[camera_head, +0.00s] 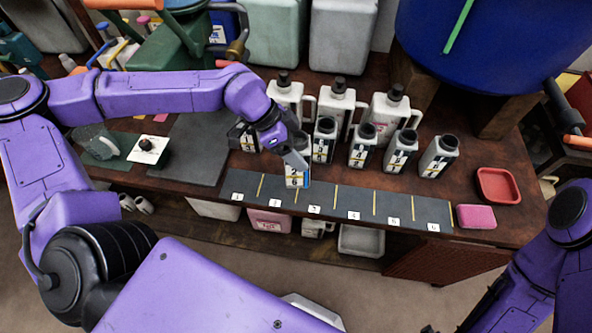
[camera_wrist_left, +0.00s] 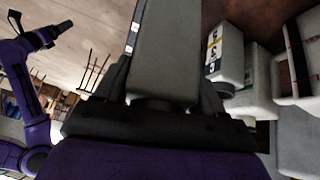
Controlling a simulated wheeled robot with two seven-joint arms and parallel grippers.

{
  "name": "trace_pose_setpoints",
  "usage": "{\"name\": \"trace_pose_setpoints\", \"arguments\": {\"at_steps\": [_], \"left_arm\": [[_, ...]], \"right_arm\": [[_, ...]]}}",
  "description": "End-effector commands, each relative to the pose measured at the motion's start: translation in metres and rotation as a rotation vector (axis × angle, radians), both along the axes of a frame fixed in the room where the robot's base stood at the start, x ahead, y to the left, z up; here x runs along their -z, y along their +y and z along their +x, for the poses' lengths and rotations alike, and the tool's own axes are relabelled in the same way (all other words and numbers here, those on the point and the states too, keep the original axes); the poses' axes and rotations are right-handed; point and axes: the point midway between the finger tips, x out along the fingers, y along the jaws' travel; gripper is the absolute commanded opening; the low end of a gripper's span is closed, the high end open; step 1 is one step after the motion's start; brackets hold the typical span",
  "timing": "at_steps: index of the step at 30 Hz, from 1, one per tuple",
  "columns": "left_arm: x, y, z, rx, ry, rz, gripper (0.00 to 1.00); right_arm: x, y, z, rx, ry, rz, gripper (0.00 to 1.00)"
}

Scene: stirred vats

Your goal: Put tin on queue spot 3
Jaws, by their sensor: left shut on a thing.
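My left gripper (camera_head: 294,160) is shut on a small tin (camera_head: 297,178) with a white, blue and yellow label. It holds the tin by its top end at the back edge of the dark queue strip (camera_head: 334,204), near the yellow line between spots 2 and 3. I cannot tell if the tin touches the strip. In the left wrist view the tin (camera_wrist_left: 175,50) shows as a grey body between the fingers. The spot 3 label (camera_head: 314,209) lies at the strip's front edge. My right gripper (camera_wrist_left: 40,35) shows small and dark in the left wrist view; its jaws are unclear.
Several black-capped tins (camera_head: 363,146) stand close behind the strip, with larger white jugs (camera_head: 338,105) behind them. A pink sponge (camera_head: 476,217) and a red dish (camera_head: 497,186) lie at the right. No tin stands on spots 4 to 6.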

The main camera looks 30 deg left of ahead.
Motion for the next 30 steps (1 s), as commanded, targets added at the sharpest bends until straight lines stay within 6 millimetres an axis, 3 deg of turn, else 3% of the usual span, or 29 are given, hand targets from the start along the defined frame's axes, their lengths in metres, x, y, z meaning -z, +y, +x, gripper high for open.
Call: {"name": "trace_pose_setpoints", "arguments": {"at_steps": [1, 6, 12, 15, 17, 20, 21, 24, 30], "left_arm": [[-0.001, -0.006, -0.004, 0.017, -0.02, -0.004, 0.21], [-0.031, -0.027, -0.046, 0.086, -0.055, -0.005, 0.21], [-0.044, -0.037, -0.1, 0.15, -0.074, 0.024, 0.21], [-0.047, -0.039, -0.113, 0.164, -0.075, 0.036, 0.21], [-0.047, -0.04, -0.113, 0.169, -0.074, 0.041, 0.21], [-0.041, -0.041, -0.096, 0.168, -0.07, 0.048, 0.21], [-0.051, -0.042, -0.091, 0.166, -0.068, 0.045, 0.21], [-0.052, -0.044, -0.081, 0.164, -0.066, 0.045, 0.21], [-0.043, -0.044, -0.074, 0.17, -0.068, 0.043, 0.21]], "right_arm": [[0.022, 0.0, -0.001, 0.0, 0.001, 0.0, 1.0], [0.069, 0.0, -0.002, 0.001, 0.003, 0.0, 1.0], [0.101, 0.0, -0.002, 0.001, 0.003, 0.0, 1.0], [0.105, 0.0, -0.002, 0.001, 0.002, 0.0, 1.0], [0.104, 0.0, -0.001, 0.001, 0.002, 0.0, 1.0], [0.099, 0.0, -0.001, 0.001, 0.002, 0.0, 1.0], [0.078, 0.0, -0.002, 0.001, 0.002, 0.0, 1.0], [0.044, 0.0, -0.001, 0.0, 0.001, 0.0, 1.0], [-0.003, 0.0, -0.001, 0.0, 0.001, 0.0, 1.0]]}}
